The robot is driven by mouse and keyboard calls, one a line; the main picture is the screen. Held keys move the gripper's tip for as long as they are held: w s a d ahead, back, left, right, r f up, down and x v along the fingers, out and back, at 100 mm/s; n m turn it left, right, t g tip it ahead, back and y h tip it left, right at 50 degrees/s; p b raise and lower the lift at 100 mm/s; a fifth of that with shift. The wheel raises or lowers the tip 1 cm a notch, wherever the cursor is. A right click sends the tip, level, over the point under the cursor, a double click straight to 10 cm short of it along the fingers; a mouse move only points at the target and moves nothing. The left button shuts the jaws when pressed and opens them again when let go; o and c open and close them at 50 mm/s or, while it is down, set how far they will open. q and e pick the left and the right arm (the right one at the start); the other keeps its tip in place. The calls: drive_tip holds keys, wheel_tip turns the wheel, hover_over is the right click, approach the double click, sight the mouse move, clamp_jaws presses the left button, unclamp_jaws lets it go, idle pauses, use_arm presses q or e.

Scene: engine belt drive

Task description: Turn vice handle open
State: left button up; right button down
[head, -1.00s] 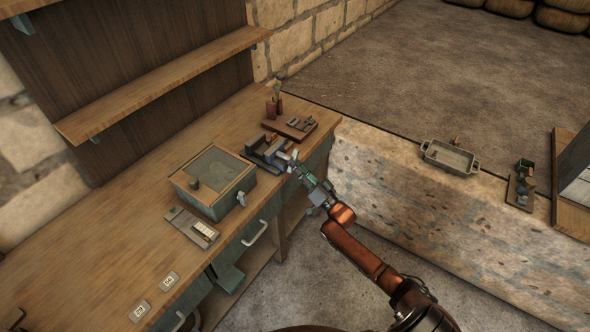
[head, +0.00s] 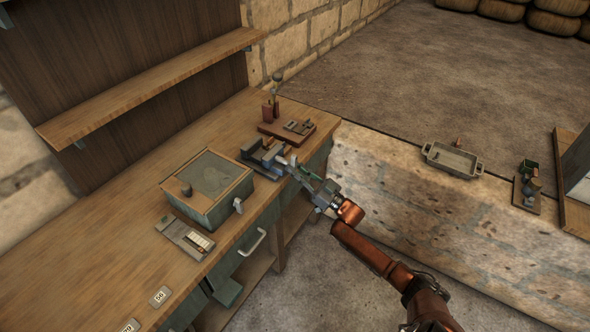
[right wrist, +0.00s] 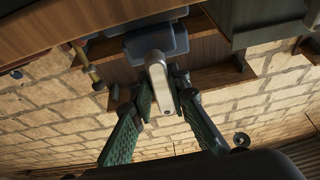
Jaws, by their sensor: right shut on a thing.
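The vice (head: 262,158) sits near the front edge of the workbench, dark blue-grey with a wooden piece by its jaws. Its light grey handle (head: 292,162) is at the vice's front end, partly hidden by my gripper. In the right wrist view the handle (right wrist: 157,75) is a pale bar rising from the dark vice body (right wrist: 150,43). My right gripper (head: 306,175) reaches in from the lower right. In the right wrist view its green fingers (right wrist: 164,97) lie on both sides of the handle, shut on it. My left gripper is out of view.
A lidded box (head: 208,188) stands left of the vice. A wooden board with small parts (head: 290,128) lies behind it. A small tray (head: 186,238) lies in front of the box. A metal tray (head: 452,159) rests on the stone ledge at right.

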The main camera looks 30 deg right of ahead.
drive_tip(key=shift+w+a+r, duration=0.1)
drive_tip(key=shift+r, duration=0.1)
idle(0.3)
drive_tip(key=c, duration=1.9)
unclamp_jaws()
drive_tip(key=shift+w+f, duration=0.1)
drive_tip(key=shift+f, duration=0.05)
drive_tip(key=v, duration=1.2)
